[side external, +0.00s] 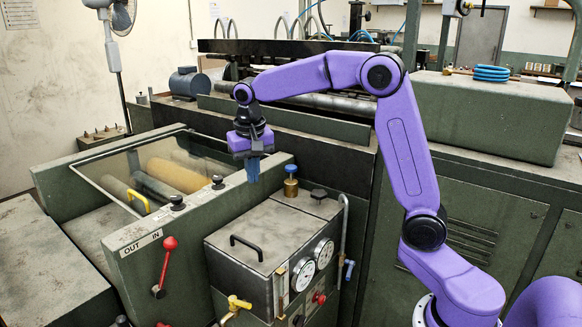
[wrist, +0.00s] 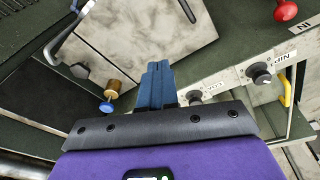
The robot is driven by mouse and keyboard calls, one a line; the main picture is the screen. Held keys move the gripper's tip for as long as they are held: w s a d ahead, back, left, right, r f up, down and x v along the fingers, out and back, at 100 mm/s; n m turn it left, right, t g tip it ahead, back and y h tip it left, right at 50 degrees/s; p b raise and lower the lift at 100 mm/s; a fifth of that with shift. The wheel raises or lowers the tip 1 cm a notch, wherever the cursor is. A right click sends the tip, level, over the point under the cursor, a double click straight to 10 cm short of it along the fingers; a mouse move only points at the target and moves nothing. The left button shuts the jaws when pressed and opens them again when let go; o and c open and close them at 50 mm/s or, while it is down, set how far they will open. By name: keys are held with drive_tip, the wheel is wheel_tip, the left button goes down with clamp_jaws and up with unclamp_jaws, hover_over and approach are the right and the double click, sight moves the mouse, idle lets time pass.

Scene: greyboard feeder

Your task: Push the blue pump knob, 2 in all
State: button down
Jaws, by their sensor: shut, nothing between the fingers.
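The blue pump knob (side external: 291,169) sits upright on a brass stem at the back of the grey gauge box in the side external view. In the wrist view the blue knob (wrist: 106,107) and its brass stem lie left of my fingers. My gripper (side external: 253,179) points down with its blue fingers closed together and empty. It is to the left of the knob in the side external view, apart from it. My closed fingers (wrist: 156,66) also show in the wrist view.
The grey box (side external: 262,232) carries a black handle, two dials (side external: 302,274) and a dark cap (side external: 319,195). Black knobs (side external: 218,182) stand left of my gripper on the green panel. A red lever (side external: 165,262) and a yellow handle (side external: 138,201) are further left.

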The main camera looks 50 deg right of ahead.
drive_tip(key=w+d+m, duration=0.6)
drive_tip(key=d, duration=0.4)
drive_tip(key=m+h, duration=0.1)
drive_tip(key=m, duration=0.4)
approach(290, 167)
drive_tip(key=shift+w+a+r+g, duration=0.1)
drive_tip(key=shift+w+r+g, duration=0.25)
drive_tip(key=shift+g, duration=0.05)
drive_tip(key=shift+x, duration=3.5)
drive_tip(key=shift+f, duration=0.15)
